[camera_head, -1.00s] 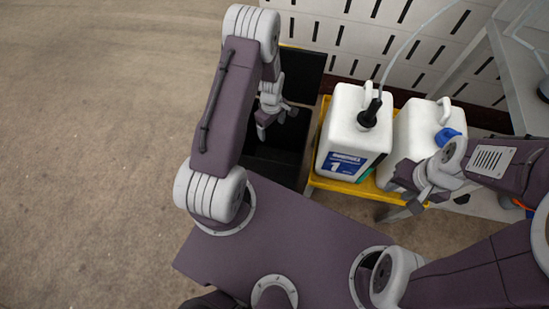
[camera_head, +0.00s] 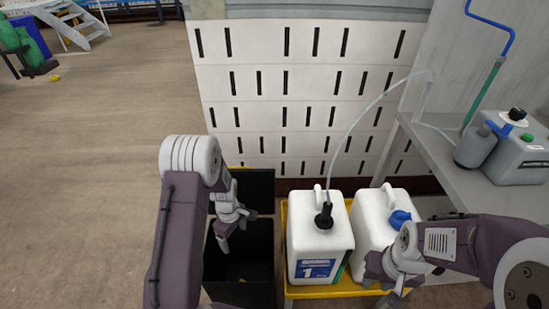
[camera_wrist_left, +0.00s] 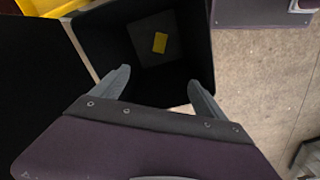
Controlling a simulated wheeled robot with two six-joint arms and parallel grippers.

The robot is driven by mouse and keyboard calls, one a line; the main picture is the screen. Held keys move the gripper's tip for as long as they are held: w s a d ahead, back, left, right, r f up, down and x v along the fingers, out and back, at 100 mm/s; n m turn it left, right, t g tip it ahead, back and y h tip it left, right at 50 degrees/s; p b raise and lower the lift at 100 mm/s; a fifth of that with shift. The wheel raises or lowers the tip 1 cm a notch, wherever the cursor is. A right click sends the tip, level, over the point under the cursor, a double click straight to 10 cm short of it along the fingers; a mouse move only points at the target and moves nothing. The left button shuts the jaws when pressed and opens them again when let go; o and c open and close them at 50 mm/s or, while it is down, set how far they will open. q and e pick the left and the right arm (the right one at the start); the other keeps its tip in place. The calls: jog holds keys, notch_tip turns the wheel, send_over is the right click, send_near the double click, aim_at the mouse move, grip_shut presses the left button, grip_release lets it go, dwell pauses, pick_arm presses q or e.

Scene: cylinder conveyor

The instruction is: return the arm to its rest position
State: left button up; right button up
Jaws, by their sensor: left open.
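My left gripper (camera_head: 238,230) is above the open black bin (camera_head: 208,268) in the head view. In the left wrist view its two fingers (camera_wrist_left: 158,80) are spread apart with nothing between them. The bin's inside (camera_wrist_left: 105,40) lies beyond the fingers, with a small yellow piece (camera_wrist_left: 160,43) at its bottom. My right gripper (camera_head: 385,283) is at the front of the right white canister (camera_head: 377,222); its jaw gap is not clear.
The left white canister (camera_head: 319,238), labelled 1, stands in a yellow tray (camera_head: 330,291) with a hose in its top. A slotted white wall (camera_head: 300,100) stands behind. A grey shelf (camera_head: 440,150) with a pump unit (camera_head: 517,157) is at right. Open floor (camera_head: 90,170) lies left.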

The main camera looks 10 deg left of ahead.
pick_arm(q)
jog(key=d+r+m+t, duration=0.1)
jog(key=d+r, duration=0.1)
jog(key=r, duration=0.5)
jog(key=d+r+m+t, duration=0.2)
jog(key=d+r, duration=0.1)
jog(key=r, duration=0.3)
jog(key=s+d+r+m+g, duration=0.2)
jog(key=s+m, duration=0.8)
jog(key=s, duration=0.3)
notch_tip(320, 180, up, 17)
jog(key=m+p, duration=0.1)
jog(key=p, duration=1.6)
jog(key=shift+w+r+m, duration=0.15)
jog(key=shift+w+m, duration=0.05)
jog(key=shift+m, duration=0.1)
